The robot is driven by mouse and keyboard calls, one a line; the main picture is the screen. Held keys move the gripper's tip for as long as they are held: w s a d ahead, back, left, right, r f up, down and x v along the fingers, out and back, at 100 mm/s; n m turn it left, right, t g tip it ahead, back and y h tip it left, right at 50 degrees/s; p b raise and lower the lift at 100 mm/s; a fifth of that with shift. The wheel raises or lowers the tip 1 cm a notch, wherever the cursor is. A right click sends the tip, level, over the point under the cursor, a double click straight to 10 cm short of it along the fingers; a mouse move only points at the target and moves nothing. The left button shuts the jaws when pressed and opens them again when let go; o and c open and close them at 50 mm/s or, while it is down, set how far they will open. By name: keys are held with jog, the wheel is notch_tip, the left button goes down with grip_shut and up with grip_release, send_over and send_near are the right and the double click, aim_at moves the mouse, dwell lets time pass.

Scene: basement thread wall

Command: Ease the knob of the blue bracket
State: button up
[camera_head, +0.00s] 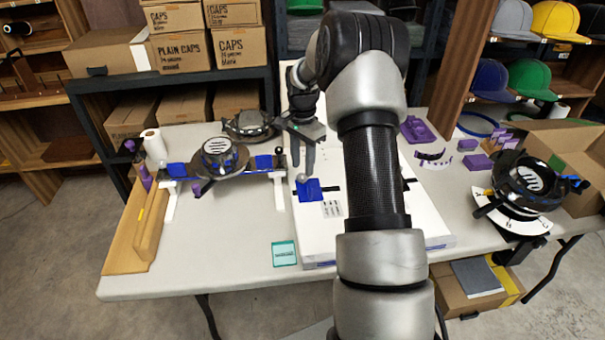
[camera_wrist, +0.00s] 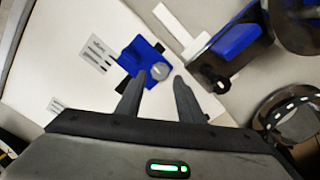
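The blue bracket (camera_head: 310,190) is fixed on a white board on the table, left of my arm in the head view. It also shows in the wrist view (camera_wrist: 136,57), with a round grey knob (camera_wrist: 160,71) at its lower right corner. In the head view the knob (camera_head: 301,178) sits at the bracket's upper left edge. My gripper (camera_head: 303,172) points down at the knob. In the wrist view its two fingers (camera_wrist: 162,78) are apart, with the knob just beyond and between their tips. I cannot tell whether either finger touches it.
A blue-and-white stand (camera_head: 178,170) with a round hoop device (camera_head: 218,156) is close on the left. The white board (camera_head: 320,240) has printed labels. A teal square (camera_head: 284,253) lies on the table front. Purple parts (camera_head: 478,162) and another hoop device (camera_head: 528,178) are at right.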

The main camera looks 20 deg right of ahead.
aim_at(303, 175)
jog(key=shift+f, duration=1.55)
jog(key=shift+c, duration=0.2)
jog(key=c, duration=0.7)
jog(key=shift+c, duration=0.2)
